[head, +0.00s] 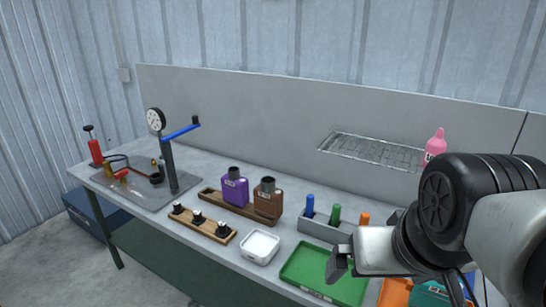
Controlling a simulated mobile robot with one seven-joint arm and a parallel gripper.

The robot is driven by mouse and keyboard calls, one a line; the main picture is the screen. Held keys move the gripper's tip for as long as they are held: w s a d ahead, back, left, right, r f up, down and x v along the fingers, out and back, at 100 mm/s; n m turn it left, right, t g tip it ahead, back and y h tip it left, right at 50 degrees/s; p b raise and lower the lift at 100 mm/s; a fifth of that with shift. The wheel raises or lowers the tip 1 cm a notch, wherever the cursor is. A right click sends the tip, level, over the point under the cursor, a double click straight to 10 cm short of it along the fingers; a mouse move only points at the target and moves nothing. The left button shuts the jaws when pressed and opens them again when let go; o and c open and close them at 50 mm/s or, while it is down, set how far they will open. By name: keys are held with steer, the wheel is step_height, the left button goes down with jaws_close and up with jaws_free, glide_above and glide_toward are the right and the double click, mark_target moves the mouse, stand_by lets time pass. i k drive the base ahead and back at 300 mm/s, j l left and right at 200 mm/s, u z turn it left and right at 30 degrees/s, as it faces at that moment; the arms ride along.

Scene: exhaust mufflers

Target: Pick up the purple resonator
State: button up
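The purple resonator (236,190) is a boxy purple body with a dark round neck on top and a pale label. It stands upright in a long brown wooden tray (210,197), directly left of a similar brown resonator (268,203). My gripper (339,263) is at the lower right, in front of the green tray, well to the right of the purple resonator and apart from it. Its dark fingers are small and seen from the side, so I cannot tell whether they are open or shut. No held object shows.
A gauge press with a blue lever (181,131) stands left of the wooden tray. In front are a block with black knobs (203,222) and a white dish (260,247). A grey marker holder (325,229) and green tray (303,267) lie right.

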mark_target(235, 191)
steer(key=j+u, duration=0.2)
steer(key=u, duration=0.4)
steer(key=i+j+z, duration=0.1)
steer(key=z, duration=0.25)
steer(key=i+j+z, duration=0.1)
steer(key=z, duration=0.25)
steer(key=j+z, duration=0.35)
steer(key=i+j+z, duration=0.15)
steer(key=j, duration=0.2)
steer(key=j+z, duration=0.1)
steer(key=j, duration=0.2)
steer(key=i+j+z, duration=0.15)
steer(key=j, duration=0.2)
steer(key=i+j, duration=0.1)
steer(key=j, duration=0.5)
steer(key=i+j, duration=0.1)
steer(key=j, duration=0.45)
steer(key=i+j, duration=0.1)
steer(key=j, duration=0.5)
steer(key=z, duration=0.05)
